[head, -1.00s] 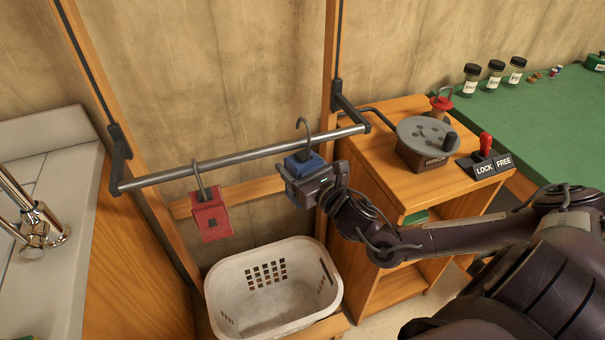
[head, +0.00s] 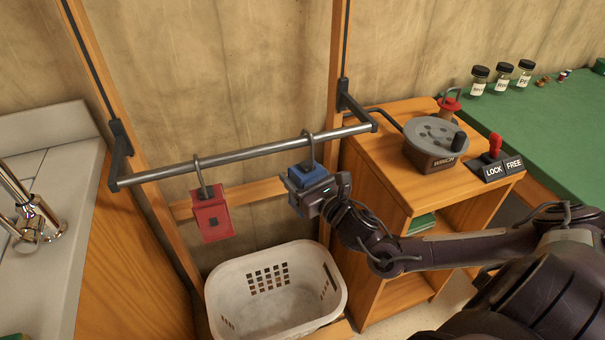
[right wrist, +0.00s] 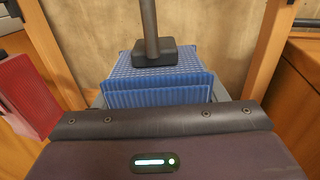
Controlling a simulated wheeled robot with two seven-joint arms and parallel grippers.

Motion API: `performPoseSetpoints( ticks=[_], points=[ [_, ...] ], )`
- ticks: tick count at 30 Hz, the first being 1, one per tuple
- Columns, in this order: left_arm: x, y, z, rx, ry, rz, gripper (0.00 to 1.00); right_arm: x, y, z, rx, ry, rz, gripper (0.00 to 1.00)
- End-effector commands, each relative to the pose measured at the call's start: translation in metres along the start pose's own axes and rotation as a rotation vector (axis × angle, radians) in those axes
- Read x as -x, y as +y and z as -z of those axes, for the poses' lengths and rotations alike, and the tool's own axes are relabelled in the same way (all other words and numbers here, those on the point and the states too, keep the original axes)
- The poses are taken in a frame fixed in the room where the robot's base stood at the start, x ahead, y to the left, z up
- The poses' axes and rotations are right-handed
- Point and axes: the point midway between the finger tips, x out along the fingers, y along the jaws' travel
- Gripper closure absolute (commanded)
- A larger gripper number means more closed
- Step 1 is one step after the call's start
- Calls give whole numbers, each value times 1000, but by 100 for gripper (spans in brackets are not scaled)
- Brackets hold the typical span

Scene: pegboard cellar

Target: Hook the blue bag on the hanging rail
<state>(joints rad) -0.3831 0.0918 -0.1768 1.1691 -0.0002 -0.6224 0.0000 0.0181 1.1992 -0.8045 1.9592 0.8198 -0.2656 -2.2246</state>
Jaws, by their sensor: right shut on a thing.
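The blue bag (head: 303,175) is upright just below the hanging rail (head: 258,152), near its right end. Its dark hook (head: 308,140) appears to curve over the rail; I cannot tell whether the rail bears its weight. My right gripper (head: 308,196) is shut on the blue bag from the front right. In the right wrist view the blue ribbed bag (right wrist: 155,85) shows beyond the gripper body, with the dark hook stem rising from its top block; the fingertips are hidden there. My left gripper is not in view.
A red bag (head: 211,216) hangs on the rail to the left. A white basket (head: 225,285) stands below. A wooden cabinet (head: 385,185) at right carries a winch (head: 432,145) and a LOCK/FREE lever (head: 494,150). A sink counter (head: 55,170) is at left.

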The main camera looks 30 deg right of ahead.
Motion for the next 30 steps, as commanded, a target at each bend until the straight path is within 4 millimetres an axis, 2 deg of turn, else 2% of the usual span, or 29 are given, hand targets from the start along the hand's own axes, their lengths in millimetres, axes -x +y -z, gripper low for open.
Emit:
performPoseSetpoints(
  ticks=[5,6,11,21,23,30],
  points=[
    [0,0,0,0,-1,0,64,0,0,-1,0,-2,0,63],
    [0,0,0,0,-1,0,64,0,0,-1,0,-2,0,31],
    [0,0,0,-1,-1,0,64,0,0,-1,0,-1,0,10],
    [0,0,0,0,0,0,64,5,0,1,0,2,-1,9],
    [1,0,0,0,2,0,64,11,0,1,1,4,-1,9],
    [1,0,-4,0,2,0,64,52,0,1,1,5,-3,9]
  ],
)
